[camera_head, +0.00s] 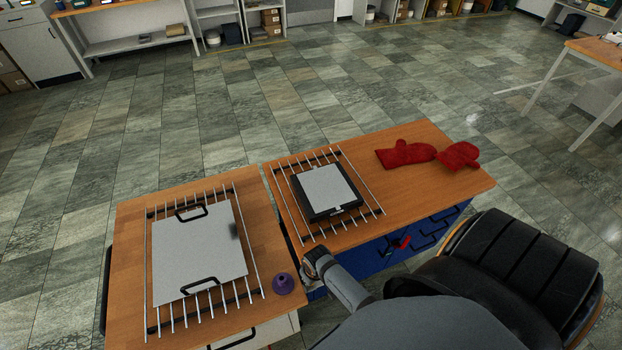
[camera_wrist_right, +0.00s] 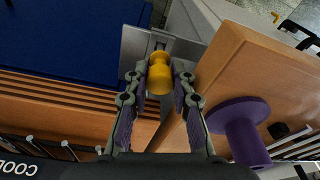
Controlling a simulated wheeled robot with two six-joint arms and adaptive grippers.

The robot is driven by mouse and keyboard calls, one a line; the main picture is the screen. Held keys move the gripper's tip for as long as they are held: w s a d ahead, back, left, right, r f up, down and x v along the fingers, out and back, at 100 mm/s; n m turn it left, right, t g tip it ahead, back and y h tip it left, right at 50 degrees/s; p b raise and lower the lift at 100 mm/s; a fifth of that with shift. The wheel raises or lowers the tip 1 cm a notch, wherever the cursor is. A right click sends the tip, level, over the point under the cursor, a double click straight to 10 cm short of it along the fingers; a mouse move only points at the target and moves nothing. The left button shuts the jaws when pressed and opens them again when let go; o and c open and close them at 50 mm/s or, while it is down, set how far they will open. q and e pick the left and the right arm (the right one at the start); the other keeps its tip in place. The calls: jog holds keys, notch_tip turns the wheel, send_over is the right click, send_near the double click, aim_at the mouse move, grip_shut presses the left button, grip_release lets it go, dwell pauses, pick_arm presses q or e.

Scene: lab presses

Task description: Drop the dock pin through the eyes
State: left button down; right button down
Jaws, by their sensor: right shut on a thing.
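In the right wrist view my right gripper (camera_wrist_right: 160,80) is shut on the yellow head of the dock pin (camera_wrist_right: 160,72). The pin's shaft is hidden behind its head. A grey metal bracket (camera_wrist_right: 137,42) lies just beyond the pin, at the gap between the blue-fronted bench and the wooden cart. I cannot make out the eyes, or whether the pin is in them. In the head view my right wrist is over the gap between the two tops, and its fingers and the pin are hidden. My left gripper is not in view.
A purple spool-shaped piece (camera_head: 283,284) stands on the left cart's top (camera_head: 126,222), close to my right wrist. A silver tray (camera_head: 199,252) lies on that cart's rack. The right bench (camera_head: 405,188) bears a smaller plate (camera_head: 326,187) and red mitts (camera_head: 404,154).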

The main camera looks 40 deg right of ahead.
jog(key=shift+f+b, duration=0.9)
jog(key=shift+f, duration=0.6)
jog(key=c, duration=1.1)
grip_release()
jog(key=shift+o, duration=0.2)
jog(key=shift+r, duration=0.15)
notch_tip(320, 180, up, 12)
jog(key=s, duration=0.1)
jog(key=shift+s+d, duration=0.2)
jog(key=shift+s, duration=0.15)
jog(key=shift+f, duration=0.2)
